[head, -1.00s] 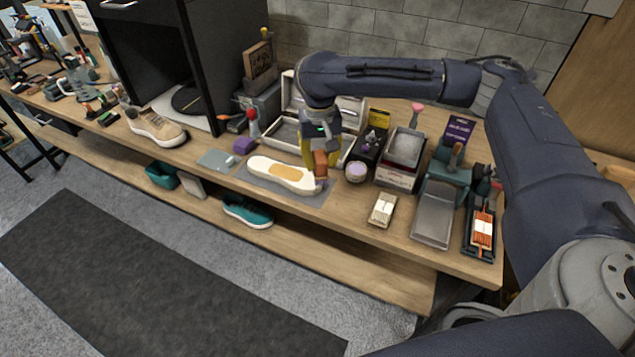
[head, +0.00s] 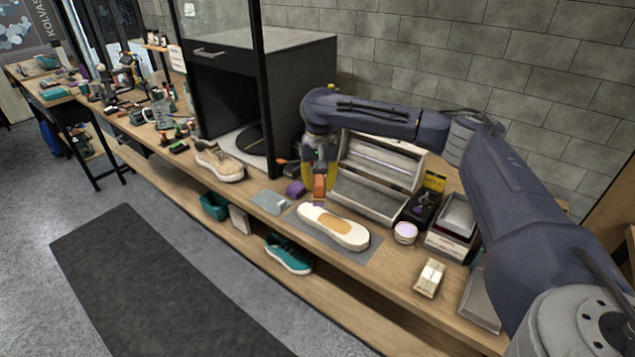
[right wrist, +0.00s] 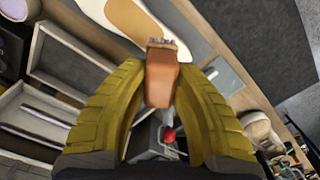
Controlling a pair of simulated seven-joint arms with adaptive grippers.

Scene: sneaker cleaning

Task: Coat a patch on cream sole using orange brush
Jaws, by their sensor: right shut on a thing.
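The cream sole (head: 352,238) lies on a grey mat (head: 373,244) on the workbench, with a tan-orange patch (head: 333,225) in its middle. My right gripper (head: 319,178), with yellow fingers, is shut on the orange brush (head: 319,188). In the head view the brush appears just behind the sole's left end. The right wrist view shows the orange brush (right wrist: 161,78) between the yellow fingers, its bristle end toward the sole (right wrist: 148,28). Whether the bristles touch anything is unclear. My left gripper is not in view.
A purple block (head: 295,189) and a flat grey-green pad (head: 269,201) lie left of the mat. An open metal box (head: 368,198) stands behind, with a round tub (head: 405,232) to its right. A beige sneaker (head: 219,163) sits further left.

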